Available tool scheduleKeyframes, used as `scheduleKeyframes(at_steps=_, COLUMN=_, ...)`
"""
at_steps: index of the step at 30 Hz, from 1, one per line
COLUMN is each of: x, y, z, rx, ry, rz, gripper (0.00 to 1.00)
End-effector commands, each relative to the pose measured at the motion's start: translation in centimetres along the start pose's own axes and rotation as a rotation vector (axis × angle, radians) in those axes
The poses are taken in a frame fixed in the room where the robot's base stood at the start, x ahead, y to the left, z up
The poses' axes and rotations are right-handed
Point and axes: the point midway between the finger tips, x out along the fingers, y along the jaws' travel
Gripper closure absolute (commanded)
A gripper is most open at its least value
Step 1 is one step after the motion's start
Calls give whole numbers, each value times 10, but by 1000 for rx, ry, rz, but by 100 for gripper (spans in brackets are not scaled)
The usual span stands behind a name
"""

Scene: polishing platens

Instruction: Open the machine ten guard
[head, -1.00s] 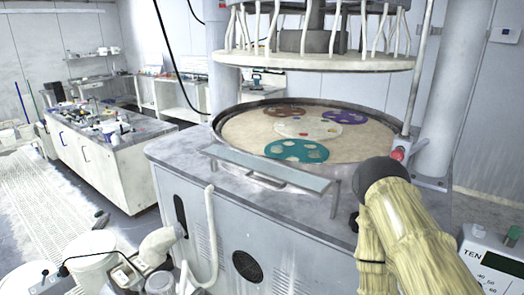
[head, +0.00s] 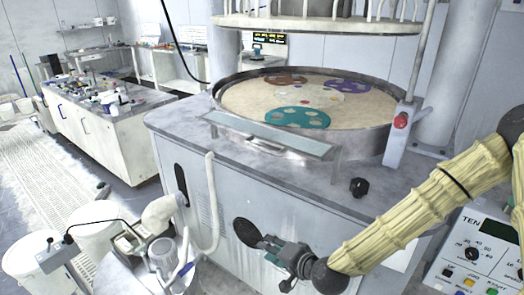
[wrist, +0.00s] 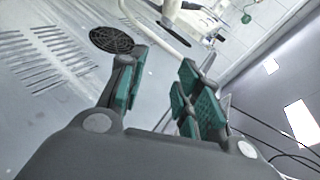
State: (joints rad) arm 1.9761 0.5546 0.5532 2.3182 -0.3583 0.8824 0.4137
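The control box marked TEN (head: 478,255) stands at the lower right in the head view. What looks like the guard (head: 268,138) is a long pale blue-grey panel along the front rim of the round platen (head: 350,95). A bar-like piece shows below its middle. My gripper (head: 268,252) is low in front of the cabinet's front face, below and apart from the panel, beside the dark round vent. In the wrist view my gripper (wrist: 160,78) is open, its green-padded fingers apart with nothing between them. The panel is not visible there.
A black knob (head: 359,187) and a red button (head: 401,120) are on the machine's right side. The vent (wrist: 111,40) and slots show in the wrist view. A white hose (head: 211,200) and white buckets (head: 38,258) are at left. The platen carries coloured discs.

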Motion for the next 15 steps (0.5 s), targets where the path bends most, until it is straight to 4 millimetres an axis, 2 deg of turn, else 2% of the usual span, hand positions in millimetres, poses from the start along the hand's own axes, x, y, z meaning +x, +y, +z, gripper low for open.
scheduleKeyframes(at_steps=1, x=1, y=-28, z=-23, rx=25, ry=41, rz=-68, gripper=66)
scheduleKeyframes(at_steps=6, x=-12, y=-116, z=-87, rx=98, ry=146, rz=-276, gripper=66)
scheduleKeyframes(at_steps=10, x=-28, y=-163, z=-123, rx=133, ry=201, rz=-392, gripper=66)
scheduleKeyframes(at_steps=12, x=-36, y=-179, z=-136, rx=146, ry=219, rz=-433, gripper=66)
scheduleKeyframes(at_steps=15, x=-42, y=-193, z=-145, rx=153, ry=232, rz=-466, gripper=66)
